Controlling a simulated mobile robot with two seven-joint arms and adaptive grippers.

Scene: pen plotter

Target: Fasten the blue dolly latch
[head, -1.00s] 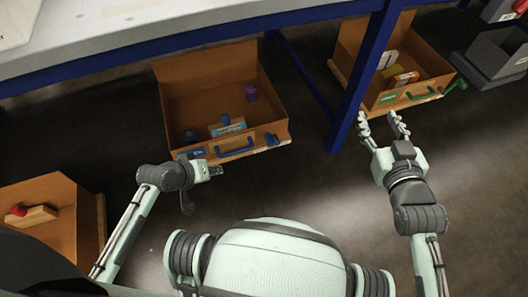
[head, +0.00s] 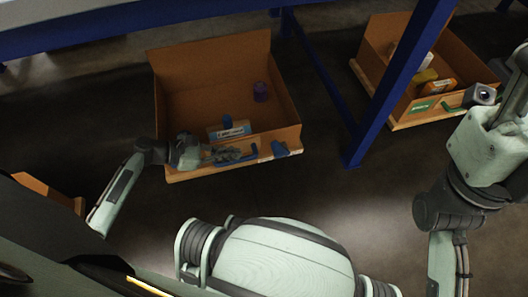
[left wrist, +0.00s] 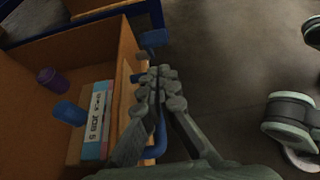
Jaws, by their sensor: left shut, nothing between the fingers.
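The blue dolly is a brown open box (head: 205,78) on the floor with a blue handle on its front. My right gripper (head: 518,88) is at the right edge, partly cut off, far from this box.
Inside the box are a purple cylinder (head: 260,91), a blue item and a labelled carton (head: 230,130). A second brown box with green fittings (head: 392,104) stands at the right, behind a blue table leg (head: 399,80). Dark floor (head: 290,190) in front is clear.

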